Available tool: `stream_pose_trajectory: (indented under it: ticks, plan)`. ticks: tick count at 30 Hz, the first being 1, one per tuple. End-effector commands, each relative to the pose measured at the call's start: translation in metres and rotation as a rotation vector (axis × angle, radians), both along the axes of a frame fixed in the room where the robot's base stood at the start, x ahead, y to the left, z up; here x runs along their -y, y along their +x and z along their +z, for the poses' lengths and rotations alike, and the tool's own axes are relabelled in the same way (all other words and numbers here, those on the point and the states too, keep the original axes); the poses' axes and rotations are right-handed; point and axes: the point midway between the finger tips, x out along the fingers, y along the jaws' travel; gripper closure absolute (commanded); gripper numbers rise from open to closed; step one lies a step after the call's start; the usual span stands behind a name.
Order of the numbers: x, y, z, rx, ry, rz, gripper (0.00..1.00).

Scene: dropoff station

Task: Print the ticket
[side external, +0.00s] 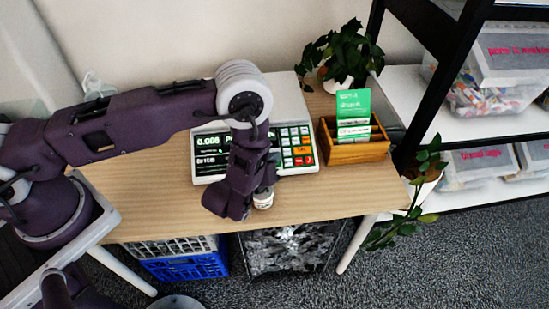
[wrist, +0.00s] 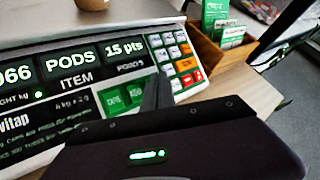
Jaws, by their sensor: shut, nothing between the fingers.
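A white scale with a ticket panel stands on the wooden table; its black display (side external: 210,143) reads about 0.066 and PODS. In the wrist view the display (wrist: 70,62) also shows 15 pts. Its keypad (side external: 297,146) has white, orange, red and green keys; in the wrist view an orange key (wrist: 187,64) and a red key (wrist: 197,75) show. My gripper (wrist: 157,90) is shut and empty, its dark tip in front of the panel between green keys (wrist: 112,99) and the white keys. I cannot tell whether it touches. In the side view my arm hides the fingertips and the panel's middle.
A wooden box (side external: 357,150) with green and white cards (side external: 353,103) stands right of the scale. A cup (wrist: 92,4) shows behind the display. A potted plant (side external: 340,52) is at the back. Black shelving posts (side external: 430,95) rise at right.

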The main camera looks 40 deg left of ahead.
Motion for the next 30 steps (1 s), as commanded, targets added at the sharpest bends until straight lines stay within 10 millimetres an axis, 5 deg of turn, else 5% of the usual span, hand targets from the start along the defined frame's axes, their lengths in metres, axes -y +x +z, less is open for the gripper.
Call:
stream_pose_trajectory:
  ticks: [30]
  plan:
    - [0.004,-0.004,0.012,-0.001,0.0,0.0,1.0]
